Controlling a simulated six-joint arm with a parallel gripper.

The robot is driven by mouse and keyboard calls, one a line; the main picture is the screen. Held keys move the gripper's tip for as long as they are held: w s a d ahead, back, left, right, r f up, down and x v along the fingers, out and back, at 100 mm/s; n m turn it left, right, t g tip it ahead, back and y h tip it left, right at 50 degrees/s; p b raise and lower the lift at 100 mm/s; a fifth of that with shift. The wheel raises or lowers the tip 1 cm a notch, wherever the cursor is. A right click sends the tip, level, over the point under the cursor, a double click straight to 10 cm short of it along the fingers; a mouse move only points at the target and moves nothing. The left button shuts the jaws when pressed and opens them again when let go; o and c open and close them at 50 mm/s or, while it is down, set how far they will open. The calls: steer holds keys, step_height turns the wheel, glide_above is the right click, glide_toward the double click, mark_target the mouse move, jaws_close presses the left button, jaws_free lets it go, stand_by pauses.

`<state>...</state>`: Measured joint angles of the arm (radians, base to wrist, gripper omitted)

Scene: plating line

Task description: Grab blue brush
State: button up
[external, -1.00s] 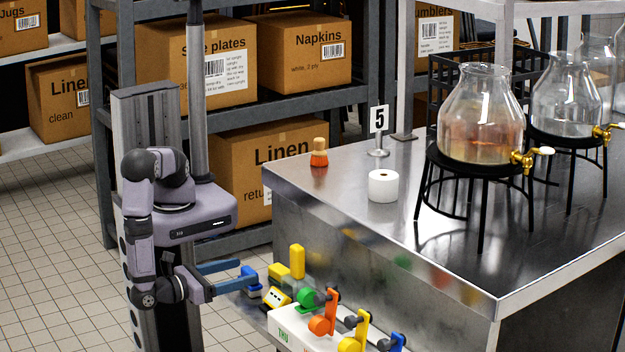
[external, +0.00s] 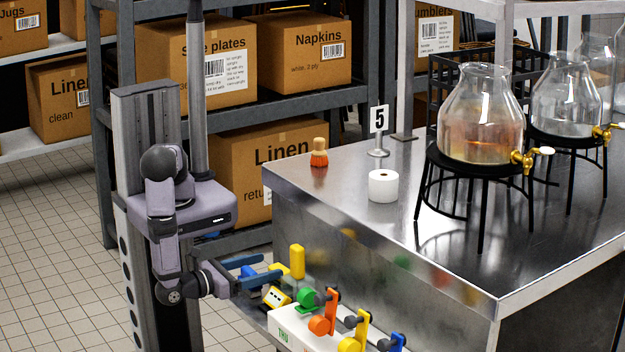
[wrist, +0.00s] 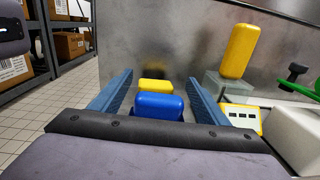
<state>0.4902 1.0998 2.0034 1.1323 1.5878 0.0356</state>
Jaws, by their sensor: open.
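I see no clear blue brush. A rounded blue block (wrist: 158,106) lies between my fingers in the wrist view, with a yellow block (wrist: 156,86) just beyond it. Whether the blue block is part of a brush cannot be told. In the external view the blue piece (external: 247,271) is mostly hidden by my fingers. My gripper (external: 270,267) is open, its blue fingers on either side of the blue block; it also shows in the wrist view (wrist: 160,78). A brush with orange bristles and a wooden handle (external: 319,154) stands on the steel table.
The steel table (external: 450,255) rises beside my gripper. A white unit (external: 290,328) with coloured levers stands to the right. An upright yellow block (external: 297,261) is close to my fingers. A white roll (external: 382,186), a number 5 sign (external: 379,120) and glass dispensers (external: 480,115) stand on the table.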

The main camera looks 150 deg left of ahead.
steer(key=shift+a, duration=0.35)
steer(key=c, duration=1.2)
steer(key=shift+o, duration=0.3)
steer(key=shift+r, duration=0.15)
step_height(320, 180, up, 10)
steer(key=p, duration=0.1)
